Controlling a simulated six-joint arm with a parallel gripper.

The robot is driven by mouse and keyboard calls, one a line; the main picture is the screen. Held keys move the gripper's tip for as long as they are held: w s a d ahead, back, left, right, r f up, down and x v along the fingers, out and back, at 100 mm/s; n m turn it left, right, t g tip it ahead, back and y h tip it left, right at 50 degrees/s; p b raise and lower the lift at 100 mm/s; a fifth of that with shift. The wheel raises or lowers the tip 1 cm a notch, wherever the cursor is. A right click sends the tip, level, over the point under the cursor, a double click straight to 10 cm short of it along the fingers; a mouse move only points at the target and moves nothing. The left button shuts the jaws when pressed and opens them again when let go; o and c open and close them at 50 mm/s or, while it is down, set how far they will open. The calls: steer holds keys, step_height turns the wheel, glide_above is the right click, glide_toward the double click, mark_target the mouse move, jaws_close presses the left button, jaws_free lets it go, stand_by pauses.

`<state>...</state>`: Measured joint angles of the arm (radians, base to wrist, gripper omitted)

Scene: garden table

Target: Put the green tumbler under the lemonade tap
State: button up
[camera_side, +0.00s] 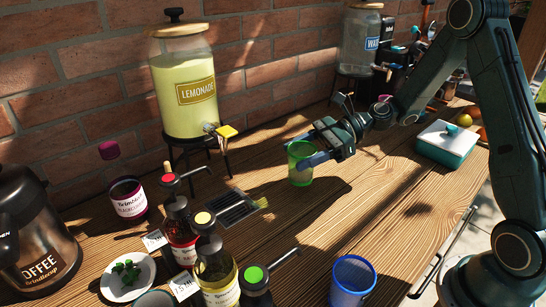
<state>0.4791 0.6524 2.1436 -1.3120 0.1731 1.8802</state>
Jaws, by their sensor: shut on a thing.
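The green tumbler (300,172) is upright at the middle of the table, just over or on the wood; I cannot tell if its base touches. My gripper (302,156) is shut on the green tumbler from the right, with fingers around its upper wall. The lemonade dispenser (186,112) stands at the back left on a dark stand, full of yellow liquid and labelled LEMONADE. Its tap (221,131), with a yellow handle, points right and forward. The tumbler is to the right of the tap and nearer the camera.
A dark drip grate (232,208) lies left of the tumbler. Syrup bottles (216,272) with pumps stand at the front left. A blue tumbler (352,280) stands at the front. A water dispenser (361,45) is at the back. A teal box (446,146) sits at the right.

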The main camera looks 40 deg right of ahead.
mark_target(290, 153)
steer(key=w+a, duration=0.3)
steer(key=a, duration=0.4)
steer(key=w+a, duration=0.3)
steer(key=a, duration=0.4)
steer(key=shift+a, duration=0.2)
steer(key=shift+w+a+f, duration=0.1)
steer(key=shift+a+f, duration=0.15)
steer(key=shift+f, duration=0.65)
steer(key=shift+w+a+f, duration=0.1)
steer(key=shift+a+f, duration=0.15)
steer(key=shift+f, duration=0.6)
steer(key=shift+f, duration=0.1)
steer(key=o, duration=1.1)
steer(key=shift+d, duration=0.1)
steer(key=v, duration=1.2)
